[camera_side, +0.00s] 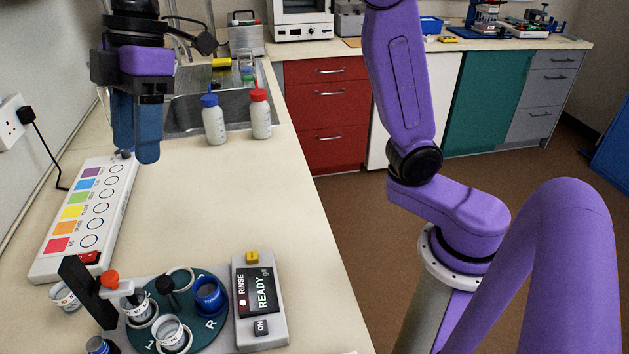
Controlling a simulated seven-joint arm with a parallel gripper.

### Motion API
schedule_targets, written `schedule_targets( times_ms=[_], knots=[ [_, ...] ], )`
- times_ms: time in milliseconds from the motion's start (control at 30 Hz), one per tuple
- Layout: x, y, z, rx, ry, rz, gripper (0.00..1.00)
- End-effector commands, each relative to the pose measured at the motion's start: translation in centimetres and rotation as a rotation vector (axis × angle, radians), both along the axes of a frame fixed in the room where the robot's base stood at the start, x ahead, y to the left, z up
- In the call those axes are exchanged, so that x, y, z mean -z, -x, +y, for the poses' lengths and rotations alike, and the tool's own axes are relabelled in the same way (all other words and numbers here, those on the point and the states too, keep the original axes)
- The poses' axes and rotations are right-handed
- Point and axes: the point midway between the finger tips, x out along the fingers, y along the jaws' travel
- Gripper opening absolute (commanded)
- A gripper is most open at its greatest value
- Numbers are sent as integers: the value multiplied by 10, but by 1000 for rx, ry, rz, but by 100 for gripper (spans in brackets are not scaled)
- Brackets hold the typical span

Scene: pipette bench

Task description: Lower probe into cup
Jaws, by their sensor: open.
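My gripper (134,155) is open and empty at the upper left, its blue fingers pointing down above the far end of the colour-labelled strip. It is well apart from the cups and the probe stand. The probe stand is a black slanted post (85,290) with a pale arm and an orange-red knob (110,279) on top. The arm reaches over a labelled cup (138,309) on a dark green round carousel (213,325). The probe's tip is too small to make out. Another labelled cup (170,332) and a blue cup (209,296) sit on the carousel.
A grey box (262,325) reads RINSE READY, with a yellow button. A white strip (62,262) with coloured squares lies left. A loose cup (64,296) stands behind the post. Blue-capped (214,122) and red-capped (260,115) bottles stand by the sink. The middle bench is clear.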

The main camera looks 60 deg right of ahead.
Motion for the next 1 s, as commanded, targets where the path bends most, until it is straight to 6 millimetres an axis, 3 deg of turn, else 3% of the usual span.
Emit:
schedule_targets(
  times_ms=[1000],
  knots=[
    [80,116,-103,209,166,59,54]
  ],
)
